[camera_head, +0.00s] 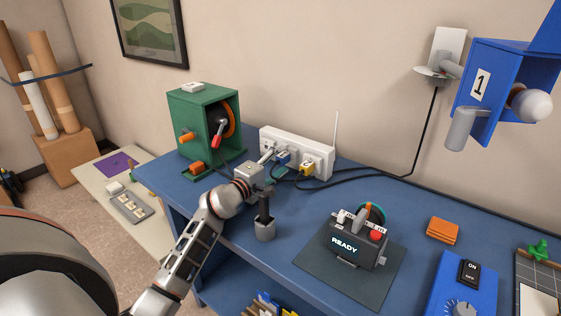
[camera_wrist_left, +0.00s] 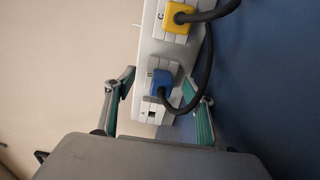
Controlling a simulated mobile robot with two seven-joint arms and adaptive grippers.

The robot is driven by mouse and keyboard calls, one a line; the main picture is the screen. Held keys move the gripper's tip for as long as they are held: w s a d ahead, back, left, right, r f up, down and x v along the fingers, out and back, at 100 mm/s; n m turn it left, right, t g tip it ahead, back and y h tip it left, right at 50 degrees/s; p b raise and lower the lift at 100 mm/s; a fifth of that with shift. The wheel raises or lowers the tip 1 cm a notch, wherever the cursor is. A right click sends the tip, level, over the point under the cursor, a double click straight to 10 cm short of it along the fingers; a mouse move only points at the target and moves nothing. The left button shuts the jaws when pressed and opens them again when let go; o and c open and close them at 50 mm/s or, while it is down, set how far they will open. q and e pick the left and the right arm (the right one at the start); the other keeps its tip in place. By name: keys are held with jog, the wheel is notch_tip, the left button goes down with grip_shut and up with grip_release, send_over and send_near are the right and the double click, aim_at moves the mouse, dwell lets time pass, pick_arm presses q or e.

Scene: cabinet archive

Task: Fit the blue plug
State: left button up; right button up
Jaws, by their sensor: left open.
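The blue plug (camera_head: 283,156) is at the front face of the white socket box (camera_head: 318,155), with a dark cable curving from it. In the left wrist view the blue plug (camera_wrist_left: 160,82) is at the position marked B; I cannot tell how deep it sits. The socket marked A (camera_wrist_left: 152,115) is empty. The yellow plug (camera_wrist_left: 178,17) is at C. My left gripper (camera_head: 272,162) is open in front of the box. In the wrist view its fingers (camera_wrist_left: 168,88) stand apart on either side of the blue plug, with no clear contact. My right gripper is not in view.
A green box with a crank (camera_head: 190,110) stands left of the socket box. A grey cup-shaped stand (camera_head: 265,230) is near my left wrist. A READY console (camera_head: 352,243) sits on a dark mat at right. Black cables run along the blue bench's back.

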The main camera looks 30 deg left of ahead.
pick_arm(q)
jog(key=shift+s+f, duration=0.2)
jog(key=shift+f, duration=0.05)
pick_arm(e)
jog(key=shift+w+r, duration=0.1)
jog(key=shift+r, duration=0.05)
pick_arm(q)
jog(key=shift+s, duration=0.4)
jog(key=shift+s+p, duration=0.6)
jog(key=shift+s, duration=0.35)
jog(key=shift+s+a+f+p, duration=0.15)
jog(key=shift+s+p, duration=0.3)
jog(key=shift+s, duration=1.05)
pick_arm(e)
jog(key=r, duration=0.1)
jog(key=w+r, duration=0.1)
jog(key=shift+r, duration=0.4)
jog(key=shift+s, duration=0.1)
pick_arm(q)
jog(key=s, duration=0.8)
jog(key=s+a, duration=0.1)
jog(key=s, duration=0.3)
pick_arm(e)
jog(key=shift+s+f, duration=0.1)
pick_arm(q)
jog(key=shift+s, duration=0.1)
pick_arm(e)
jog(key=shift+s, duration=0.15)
